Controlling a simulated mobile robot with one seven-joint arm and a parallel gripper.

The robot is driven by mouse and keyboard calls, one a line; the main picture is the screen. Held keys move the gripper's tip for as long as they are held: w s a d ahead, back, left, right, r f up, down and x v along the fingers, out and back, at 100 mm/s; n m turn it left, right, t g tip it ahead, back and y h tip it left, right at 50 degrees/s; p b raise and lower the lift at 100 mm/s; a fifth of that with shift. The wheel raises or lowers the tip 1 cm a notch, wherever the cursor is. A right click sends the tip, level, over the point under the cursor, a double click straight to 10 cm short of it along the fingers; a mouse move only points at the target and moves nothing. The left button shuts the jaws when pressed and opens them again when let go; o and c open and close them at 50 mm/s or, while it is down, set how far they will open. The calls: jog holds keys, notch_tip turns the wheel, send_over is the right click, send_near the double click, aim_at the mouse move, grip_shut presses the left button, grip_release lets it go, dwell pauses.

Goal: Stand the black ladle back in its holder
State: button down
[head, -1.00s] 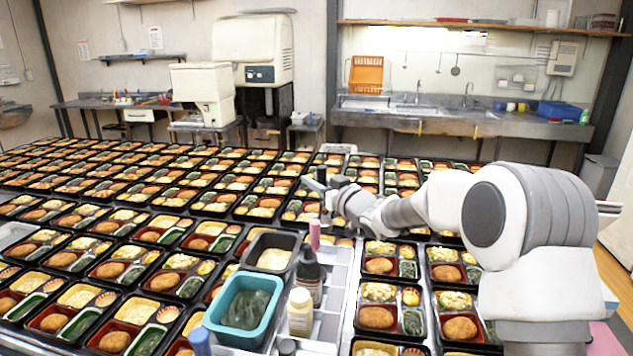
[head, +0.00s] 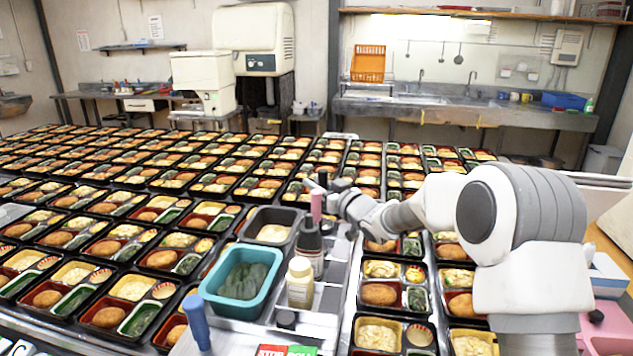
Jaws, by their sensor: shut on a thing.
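My gripper (head: 326,186) is at the end of my arm, above the bento trays just behind the worktop's bottles. It is small in the head view and is shut on a dark thing, which I take to be the black ladle. The ladle's bowl and handle cannot be told apart from the dark fingers at this size. I cannot pick out the ladle's holder. A blue upright handle or bottle (head: 196,322) and a pink-topped one (head: 316,207) stand near the worktop.
A sink counter (head: 450,108) stands at the back.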

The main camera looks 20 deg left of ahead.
jog(key=shift+f, duration=0.5)
jog(key=c, duration=0.6)
grip_release()
jog(key=v, duration=1.7)
jog(key=shift+d+b, duration=0.2)
jog(key=shift+b, duration=0.1)
jog(key=shift+s+r, duration=0.1)
jog(key=shift+r, duration=0.05)
